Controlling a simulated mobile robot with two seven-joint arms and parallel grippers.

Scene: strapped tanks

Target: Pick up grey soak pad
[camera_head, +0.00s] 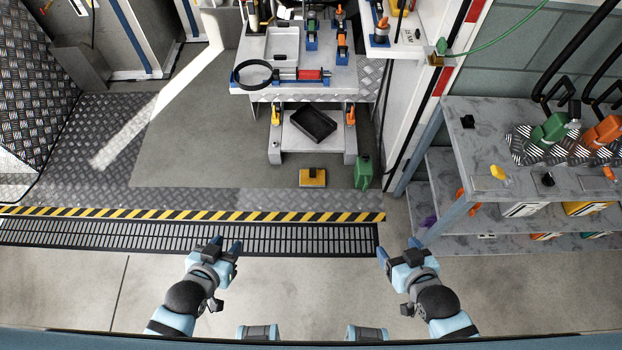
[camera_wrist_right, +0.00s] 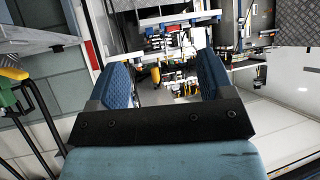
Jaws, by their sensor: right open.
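I cannot pick out a grey soak pad with certainty in either view. A light grey tray (camera_head: 268,58) with a small grey item in it stands on the workbench (camera_head: 345,80) at the top centre of the head view; I cannot tell what that item is. My left gripper (camera_head: 226,244) is open and empty over the floor grating. My right gripper (camera_head: 399,249) is open and empty just past the grating's right end. In the right wrist view its two blue fingers (camera_wrist_right: 165,82) stand apart with nothing between them. Both grippers are well short of the workbench.
A marbled shelf unit (camera_head: 460,150) with green and orange items stands at the right. A black tray (camera_head: 313,124) sits on the low step below the workbench. The front floor is clear.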

